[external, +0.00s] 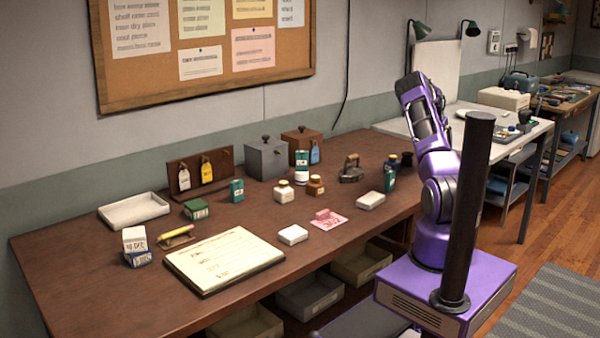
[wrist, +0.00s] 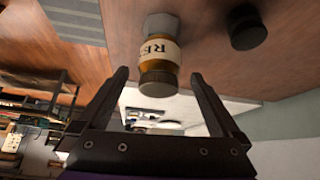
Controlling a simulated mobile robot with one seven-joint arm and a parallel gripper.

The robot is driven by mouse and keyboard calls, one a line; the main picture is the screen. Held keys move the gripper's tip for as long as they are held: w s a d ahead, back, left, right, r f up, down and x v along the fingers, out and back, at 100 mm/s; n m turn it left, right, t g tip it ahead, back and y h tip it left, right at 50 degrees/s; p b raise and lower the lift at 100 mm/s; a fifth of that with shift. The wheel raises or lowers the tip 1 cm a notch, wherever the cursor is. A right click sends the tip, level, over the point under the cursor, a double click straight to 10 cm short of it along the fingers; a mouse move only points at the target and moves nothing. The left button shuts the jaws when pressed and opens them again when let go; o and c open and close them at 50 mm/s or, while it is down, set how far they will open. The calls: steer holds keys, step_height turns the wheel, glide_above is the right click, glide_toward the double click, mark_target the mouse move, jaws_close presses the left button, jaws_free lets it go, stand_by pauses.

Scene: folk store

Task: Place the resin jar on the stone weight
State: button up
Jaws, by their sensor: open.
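In the wrist view, which shows the scene roughly upside down, the resin jar (wrist: 161,50) is amber with a cream label reading "RE" and a dark cap. A small pale grey faceted block, apparently the stone weight (wrist: 161,24), shows at the jar's base end. The jar appears to stand upright on it, though the contact is not clear. My gripper (wrist: 158,73) is open, one finger on each side of the jar's cap, with visible gaps. In the external view I cannot clearly make out my gripper, and my arm may hide the jar.
A dark round object (wrist: 245,27) stands close beside the jar. The brown table (external: 130,295) holds jars, boxes, an iron (external: 352,170), pale blocks (external: 293,234) and a paper board (external: 225,258). A white worktable (external: 535,126) stands beyond its right end.

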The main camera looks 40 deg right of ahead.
steer(key=v, duration=0.5)
steer(key=shift+a+r, duration=0.1)
steer(key=shift+r, duration=0.05)
stand_by(0.3)
